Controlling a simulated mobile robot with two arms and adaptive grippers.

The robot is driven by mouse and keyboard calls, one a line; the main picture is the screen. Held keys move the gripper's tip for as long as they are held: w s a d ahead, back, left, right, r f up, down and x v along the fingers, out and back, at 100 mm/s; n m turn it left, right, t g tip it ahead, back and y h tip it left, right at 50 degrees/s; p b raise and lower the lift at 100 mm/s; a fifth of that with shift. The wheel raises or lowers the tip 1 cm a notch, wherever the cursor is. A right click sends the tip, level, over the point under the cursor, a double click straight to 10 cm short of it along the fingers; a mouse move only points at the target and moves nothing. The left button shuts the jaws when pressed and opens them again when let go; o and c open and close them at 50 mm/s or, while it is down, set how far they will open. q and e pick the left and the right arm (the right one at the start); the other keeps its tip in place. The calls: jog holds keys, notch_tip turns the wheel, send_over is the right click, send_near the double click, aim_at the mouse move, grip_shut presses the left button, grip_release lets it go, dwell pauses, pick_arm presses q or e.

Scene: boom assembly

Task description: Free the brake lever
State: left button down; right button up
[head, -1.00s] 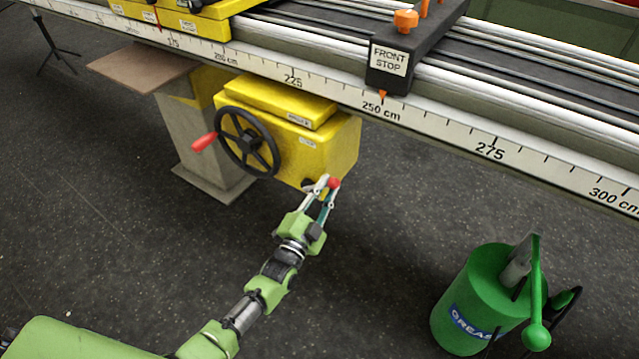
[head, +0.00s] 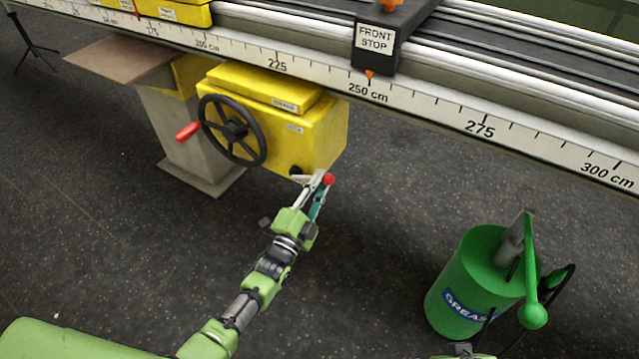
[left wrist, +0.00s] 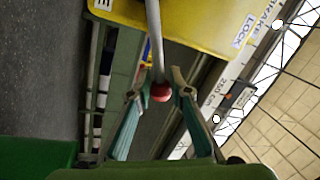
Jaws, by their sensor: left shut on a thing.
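The brake lever is a pale rod with a red ball knob (head: 328,179), at the lower front of a yellow brake box (head: 318,135). The rod (left wrist: 154,40) runs down to the red knob (left wrist: 161,92) in the left wrist view. My left gripper (head: 314,182) is shut on the knob, with one finger on each side of it. The lever's pivot (head: 296,171) is dark and partly hidden behind the fingers. A "LOCK" label (left wrist: 243,30) shows on the box.
A black handwheel (head: 232,131) with a red handle is left of the lever. The long scaled rail (head: 420,112) with the front stop (head: 376,45) runs above. A green grease can (head: 475,290) stands at the right. The floor between is clear.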

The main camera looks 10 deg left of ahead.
pick_arm(q)
jog(key=c, duration=1.8)
grip_release()
jog(key=shift+d, duration=0.25)
jog(key=shift+c, duration=0.2)
jog(key=shift+s+a+f, duration=0.1)
jog(key=v, duration=1.2)
